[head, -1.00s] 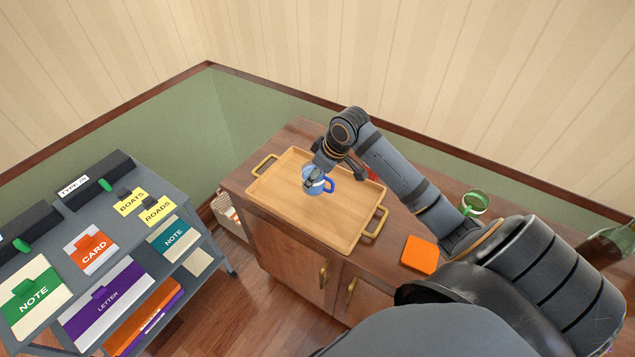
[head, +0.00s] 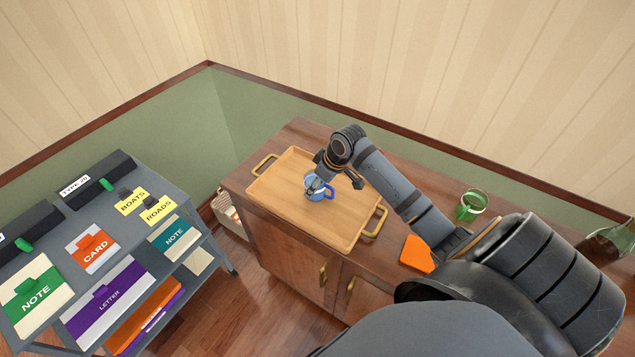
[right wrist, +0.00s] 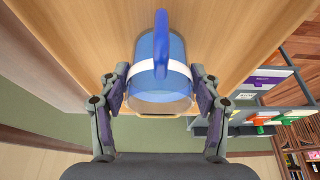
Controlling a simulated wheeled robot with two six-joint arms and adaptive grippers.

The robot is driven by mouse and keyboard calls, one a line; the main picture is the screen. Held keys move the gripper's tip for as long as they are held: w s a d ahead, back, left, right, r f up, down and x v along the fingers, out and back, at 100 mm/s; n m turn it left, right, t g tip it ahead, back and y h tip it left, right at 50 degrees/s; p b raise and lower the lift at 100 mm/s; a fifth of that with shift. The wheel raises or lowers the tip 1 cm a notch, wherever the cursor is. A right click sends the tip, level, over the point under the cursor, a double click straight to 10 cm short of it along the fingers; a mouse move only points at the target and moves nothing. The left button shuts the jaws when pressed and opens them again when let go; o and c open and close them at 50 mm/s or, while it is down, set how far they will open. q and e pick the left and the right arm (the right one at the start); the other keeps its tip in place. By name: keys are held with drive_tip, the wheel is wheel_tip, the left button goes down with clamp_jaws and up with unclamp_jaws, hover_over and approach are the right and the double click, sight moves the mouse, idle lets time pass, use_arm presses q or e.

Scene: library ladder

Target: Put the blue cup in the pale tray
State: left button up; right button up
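The blue cup (head: 314,186) has a white band and a darker blue handle. It is upright over the left middle part of the pale wooden tray (head: 340,235), at or very near its floor; I cannot tell whether it touches. My right gripper (head: 319,183) reaches it from above. In the right wrist view, the fingers (right wrist: 160,88) lie on both sides of the cup (right wrist: 160,50) at the band, and their tips appear to press it. The tray has two brass handles and is otherwise empty. My left gripper is not in view.
The tray lies on a wooden cabinet (head: 290,262). A green cup (head: 471,205), an orange square (head: 416,254) and a dark bottle (head: 610,243) are to the right. A grey shelf cart (head: 187,197) with label cards stands at the left.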

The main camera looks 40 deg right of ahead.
drive_tip(key=shift+o, duration=0.9)
drive_tip(key=shift+r, duration=0.15)
drive_tip(key=v, duration=1.1)
drive_tip(key=shift+s+d+p, duration=0.1)
drive_tip(key=shift+d+p, duration=0.05)
drive_tip(key=shift+p, duration=0.25)
drive_tip(key=shift+s+r, duration=0.2)
drive_tip(key=shift+r, duration=0.25)
